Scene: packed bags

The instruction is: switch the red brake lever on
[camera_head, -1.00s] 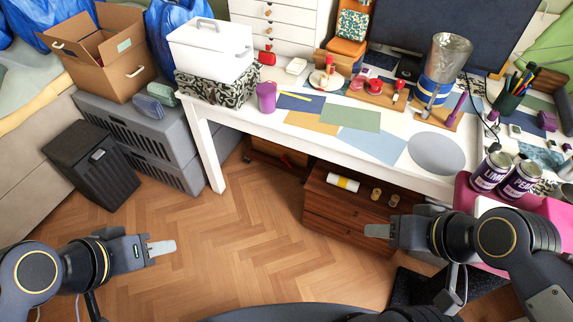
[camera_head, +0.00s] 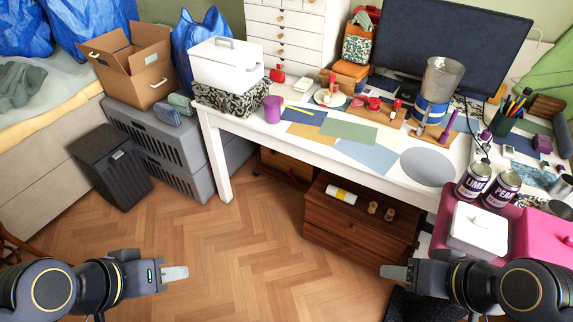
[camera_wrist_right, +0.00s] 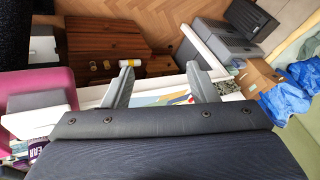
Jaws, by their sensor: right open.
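Several small red items are on the white desk (camera_head: 232,120). One is a red piece (camera_head: 277,74) at the left end, by the drawer unit. Others are a round red piece (camera_head: 374,104) and a small red-topped piece (camera_head: 397,104) on a wooden board. They are too small to tell which, if any, is the brake lever. My left gripper (camera_head: 174,273) is over the floor in front of the desk, seen edge-on, with no gap visible between its fingers. My right gripper (camera_head: 393,272) is in front of the brown drawer cabinet; the right wrist view shows its fingers (camera_wrist_right: 162,86) apart and empty.
Cans (camera_head: 473,181) and a white box (camera_head: 478,228) on a pink surface stand near my right arm. A metal cup on a blue base (camera_head: 436,92) stands on the desk. A brown cabinet (camera_head: 358,222) is below. The wooden floor (camera_head: 240,245) in front is clear.

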